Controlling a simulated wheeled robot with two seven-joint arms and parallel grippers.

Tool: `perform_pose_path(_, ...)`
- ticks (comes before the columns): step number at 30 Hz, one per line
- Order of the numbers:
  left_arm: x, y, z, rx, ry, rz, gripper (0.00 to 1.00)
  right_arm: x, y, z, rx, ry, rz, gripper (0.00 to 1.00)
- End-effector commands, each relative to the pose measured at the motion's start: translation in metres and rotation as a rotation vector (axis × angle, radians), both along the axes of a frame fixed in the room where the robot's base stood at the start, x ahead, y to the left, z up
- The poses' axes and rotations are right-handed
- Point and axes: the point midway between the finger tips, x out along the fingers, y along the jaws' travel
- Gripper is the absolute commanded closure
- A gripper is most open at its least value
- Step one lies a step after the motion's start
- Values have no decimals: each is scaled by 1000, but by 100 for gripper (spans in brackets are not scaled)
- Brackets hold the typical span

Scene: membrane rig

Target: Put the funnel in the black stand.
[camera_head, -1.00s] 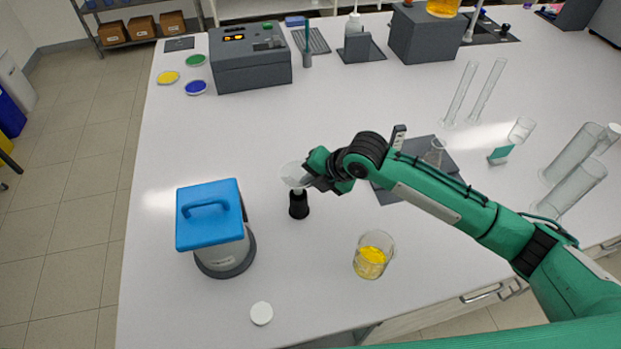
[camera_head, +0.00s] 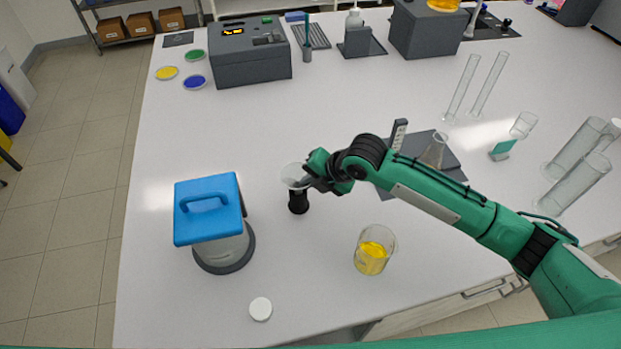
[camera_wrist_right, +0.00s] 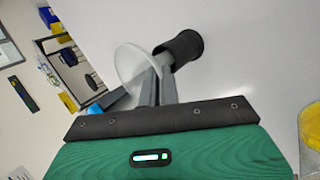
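The clear funnel (camera_head: 293,175) is upright, wide mouth up, directly over the black stand (camera_head: 298,204) in the head view. Its lower end meets or enters the top of the stand; the fingers hide the exact contact. My right gripper (camera_head: 307,182) reaches in from the right and is shut on the funnel's side. In the right wrist view the funnel's pale cone (camera_wrist_right: 130,66) lies against the gripper's fingers (camera_wrist_right: 160,72), with the stand (camera_wrist_right: 187,46) just beyond the fingertips. My left gripper is in neither view.
A blue-lidded device (camera_head: 210,212) stands left of the stand. A beaker of yellow liquid (camera_head: 373,251) and a white cap (camera_head: 260,309) are nearer the front. A flask (camera_head: 434,150) stands on a grey mat behind my right arm.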

Motion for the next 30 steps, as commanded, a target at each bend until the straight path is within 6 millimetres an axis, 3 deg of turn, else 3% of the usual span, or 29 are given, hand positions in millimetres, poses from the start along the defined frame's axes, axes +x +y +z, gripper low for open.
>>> perform_pose_path(28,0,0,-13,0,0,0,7,0,0,-25,0,0,0,100)
perform_pose_path(30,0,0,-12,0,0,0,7,0,0,-23,0,0,0,85)
